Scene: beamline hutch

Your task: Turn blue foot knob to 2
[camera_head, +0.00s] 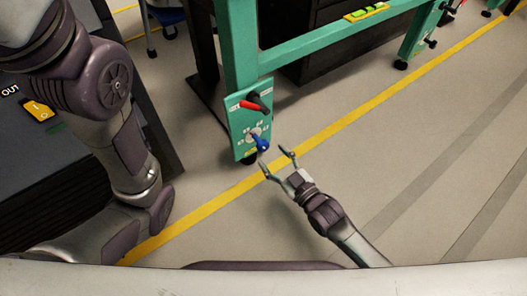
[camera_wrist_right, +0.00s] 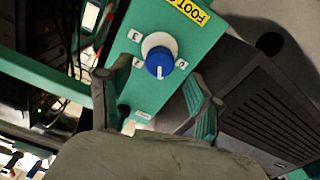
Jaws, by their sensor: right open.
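The blue foot knob (camera_head: 261,143) is on the lower part of a green panel (camera_head: 237,127) on the frame's leg. In the right wrist view the knob (camera_wrist_right: 160,63) has a white base and a white pointer mark towards the picture's bottom. My right gripper (camera_head: 274,158) is open and empty, just in front of the knob. In the right wrist view its fingers (camera_wrist_right: 153,90) stand apart to either side below the knob, not visibly touching it. My left arm shows at the left, but its gripper is out of view.
A black handle (camera_head: 260,102) and a red lever (camera_head: 247,105) sit above the knob on the same panel. A yellow floor line (camera_head: 330,130) runs past the leg. A dark cabinet stands at the left, and the floor to the right is open.

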